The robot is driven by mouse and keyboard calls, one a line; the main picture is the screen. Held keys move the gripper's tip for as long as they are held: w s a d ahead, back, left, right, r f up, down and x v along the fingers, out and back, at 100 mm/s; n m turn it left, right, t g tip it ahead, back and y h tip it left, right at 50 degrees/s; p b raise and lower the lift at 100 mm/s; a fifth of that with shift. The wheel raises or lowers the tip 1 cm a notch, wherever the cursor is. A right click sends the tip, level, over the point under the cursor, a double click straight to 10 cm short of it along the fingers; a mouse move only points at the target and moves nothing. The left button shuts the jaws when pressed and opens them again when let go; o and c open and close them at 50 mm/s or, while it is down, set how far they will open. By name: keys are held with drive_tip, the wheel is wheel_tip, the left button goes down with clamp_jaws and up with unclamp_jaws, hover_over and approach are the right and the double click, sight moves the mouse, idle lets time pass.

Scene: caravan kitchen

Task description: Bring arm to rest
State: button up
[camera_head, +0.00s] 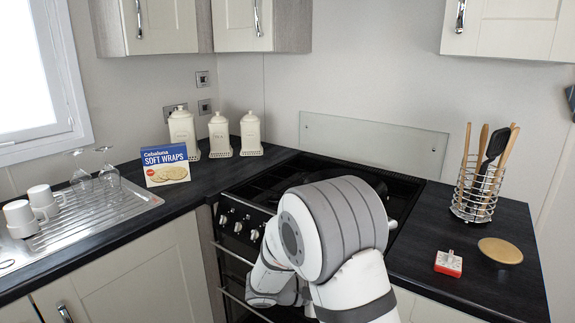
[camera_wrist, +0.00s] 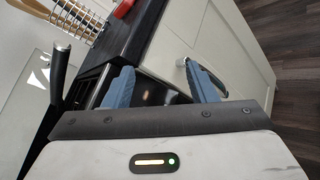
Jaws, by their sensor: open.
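My gripper (camera_wrist: 160,84) shows in the wrist view with its two blue fingers apart and nothing between them. The dark front of the cooker shows beyond the gap. In the head view my white and grey arm is folded in front of the cooker (camera_head: 235,222). The arm covers much of the hob and its front, and my gripper is hidden there.
A utensil rack (camera_head: 474,196), a red and white box (camera_head: 448,263) and a round wooden-topped item (camera_head: 500,250) stand on the right counter. A soft wraps box (camera_head: 166,166), canisters (camera_head: 220,137), glasses and mugs stand left. A dark handle (camera_wrist: 60,76) is near my gripper.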

drive_tip(key=s+d+r+m+g+y+p, duration=0.4)
drive_tip(key=s+r+y, duration=0.3)
drive_tip(key=s, duration=0.4)
drive_tip(key=s+a+r+m+t+y+p, duration=0.3)
drive_tip(key=s+r+m+t+y, duration=0.1)
drive_tip(key=s+r+m+y, duration=0.2)
drive_tip(key=shift+s+a+r+m+t+y, duration=0.3)
drive_tip(key=shift+s+a+r+y, duration=0.15)
drive_tip(key=shift+s+y, duration=0.75)
